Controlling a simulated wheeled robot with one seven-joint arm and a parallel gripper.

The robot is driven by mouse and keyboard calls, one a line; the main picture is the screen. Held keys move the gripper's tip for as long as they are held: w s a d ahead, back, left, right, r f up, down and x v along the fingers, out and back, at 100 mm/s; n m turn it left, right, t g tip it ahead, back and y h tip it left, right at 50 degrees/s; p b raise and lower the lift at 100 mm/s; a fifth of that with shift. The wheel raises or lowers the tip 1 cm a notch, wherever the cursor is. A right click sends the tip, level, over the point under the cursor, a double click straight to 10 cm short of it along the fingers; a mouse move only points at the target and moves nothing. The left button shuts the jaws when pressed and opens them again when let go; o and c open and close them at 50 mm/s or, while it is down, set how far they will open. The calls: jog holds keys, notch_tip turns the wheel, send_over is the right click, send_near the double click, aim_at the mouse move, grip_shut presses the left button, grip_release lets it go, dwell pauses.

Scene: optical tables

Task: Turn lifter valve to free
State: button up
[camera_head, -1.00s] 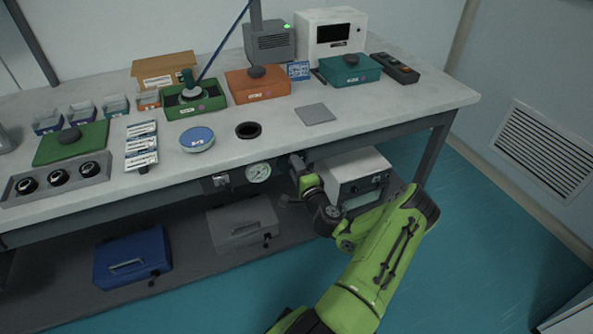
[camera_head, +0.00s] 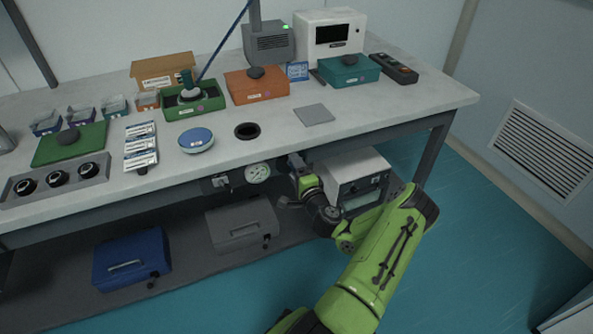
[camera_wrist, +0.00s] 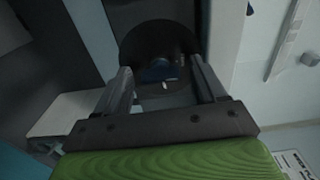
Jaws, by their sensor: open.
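My gripper (camera_head: 294,163) is at the front edge of the table, just right of the round pressure gauge (camera_head: 258,173) on the dark panel (camera_head: 214,185) under the tabletop. In the wrist view my gripper (camera_wrist: 161,72) is open, with a finger on each side of a dark round disc (camera_wrist: 158,38). A small blue part (camera_wrist: 158,72) with a white mark below it shows between the fingers. It may be the lifter valve's handle; its setting is not readable. I cannot tell whether the fingers touch it. In the head view my gripper hides this spot.
A white-topped instrument box (camera_head: 350,172) stands under the table close to the right of my wrist. A grey case (camera_head: 243,224) and a blue case (camera_head: 131,262) lie on the lower shelf. A table leg (camera_head: 432,152) is farther right.

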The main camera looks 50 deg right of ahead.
jog(key=p+v, duration=0.2)
jog(key=v, duration=1.3)
jog(key=shift+s+a+p, duration=0.2)
jog(key=shift+s+p, duration=0.1)
jog(key=shift+s, duration=0.05)
